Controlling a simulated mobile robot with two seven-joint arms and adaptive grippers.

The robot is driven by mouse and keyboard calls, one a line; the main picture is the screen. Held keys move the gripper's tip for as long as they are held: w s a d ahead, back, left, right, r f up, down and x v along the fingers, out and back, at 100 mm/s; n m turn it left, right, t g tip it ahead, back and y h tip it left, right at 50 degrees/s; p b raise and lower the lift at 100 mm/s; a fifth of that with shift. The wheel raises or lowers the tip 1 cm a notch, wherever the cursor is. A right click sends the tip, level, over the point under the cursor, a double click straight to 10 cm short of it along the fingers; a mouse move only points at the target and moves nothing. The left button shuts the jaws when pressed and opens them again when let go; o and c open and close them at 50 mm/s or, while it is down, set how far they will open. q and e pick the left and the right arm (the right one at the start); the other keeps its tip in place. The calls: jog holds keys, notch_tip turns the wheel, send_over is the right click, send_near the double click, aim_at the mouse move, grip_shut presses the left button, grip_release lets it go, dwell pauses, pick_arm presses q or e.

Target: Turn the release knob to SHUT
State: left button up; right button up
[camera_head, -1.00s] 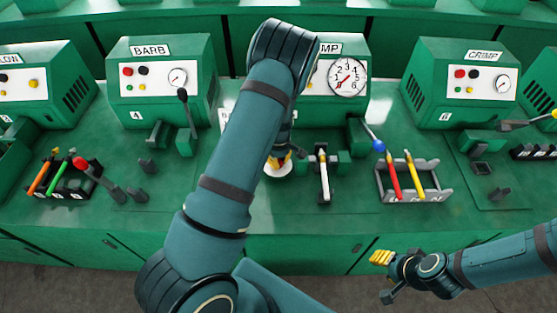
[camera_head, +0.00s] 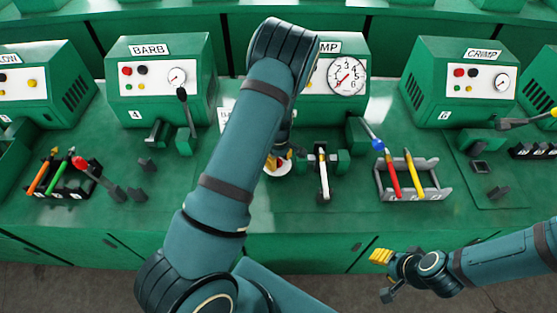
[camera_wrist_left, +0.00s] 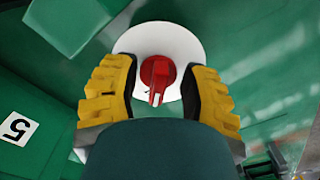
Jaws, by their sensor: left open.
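The release knob is a small red knob (camera_wrist_left: 157,75) on a round white plate (camera_wrist_left: 185,36), seen in the left wrist view. Its pointed end faces the bottom of that picture. My left gripper (camera_wrist_left: 160,68) is open, with one yellow-padded finger on each side of the knob and gaps between. Any lettering on the plate is unreadable. My right gripper (camera_head: 384,275) hangs in front of the bench, away from the knob; its opening is unclear.
Right of the knob stand a clamp with a pale lever (camera_head: 323,172) and a blue-ended lever (camera_head: 373,136). A grey tray (camera_head: 433,193) holds a red and a yellow tool. A machine with a numbered gauge (camera_head: 347,76) stands behind. A number 5 label (camera_wrist_left: 17,128) shows.

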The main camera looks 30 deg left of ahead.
aim_at(278, 160)
pick_arm(q)
notch_tip(278, 160, up, 12)
dwell(0.5)
jog(key=shift+s+f, duration=0.1)
dwell(0.4)
